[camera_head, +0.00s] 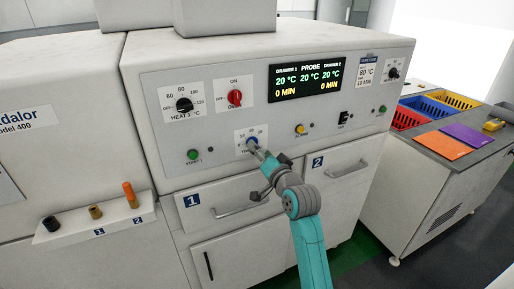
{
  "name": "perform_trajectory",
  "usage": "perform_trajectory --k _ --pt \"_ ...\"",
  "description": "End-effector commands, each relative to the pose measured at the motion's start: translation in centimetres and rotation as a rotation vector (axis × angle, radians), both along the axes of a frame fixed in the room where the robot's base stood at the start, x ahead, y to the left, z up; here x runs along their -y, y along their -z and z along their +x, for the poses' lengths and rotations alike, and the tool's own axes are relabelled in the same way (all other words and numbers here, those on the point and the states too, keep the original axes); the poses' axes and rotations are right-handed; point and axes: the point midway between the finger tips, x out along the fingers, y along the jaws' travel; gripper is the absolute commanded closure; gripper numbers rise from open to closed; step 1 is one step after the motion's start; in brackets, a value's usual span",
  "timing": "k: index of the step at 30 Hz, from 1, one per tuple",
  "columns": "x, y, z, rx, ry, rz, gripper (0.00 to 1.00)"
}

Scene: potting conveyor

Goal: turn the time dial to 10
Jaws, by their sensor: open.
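The time dial (252,143) is a small blue knob on a white label with numbers, low in the middle of the grey control panel. My gripper (260,153) is right in front of it, coming from the lower right. Its fingertips are beside or around the knob; I cannot tell whether they touch it. The fingers cover part of the knob and the label's lower right, so the pointer's setting cannot be read. The display (306,78) above shows 0 MIN and 20 °C for both drawers.
A black heat dial (184,104), a red ON switch (235,98), a green start button (193,155) and a yellow button (299,129) surround the dial. Drawer handles (240,206) stick out below. Colored crates (453,100) stand on a bench at right.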

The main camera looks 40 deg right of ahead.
Motion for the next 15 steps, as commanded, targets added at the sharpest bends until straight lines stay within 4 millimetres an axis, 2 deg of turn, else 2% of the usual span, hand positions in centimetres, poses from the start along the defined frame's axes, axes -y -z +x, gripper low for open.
perform_trajectory --k 6,10,15 --pt "-1.2 0.1 -4.4 -0.001 0.001 0.001 0.31" --pt "-1.8 0.1 -6.4 -0.001 0.001 0.000 0.31" --pt "-2.3 0.1 -8.0 -0.001 0.001 0.000 0.31"
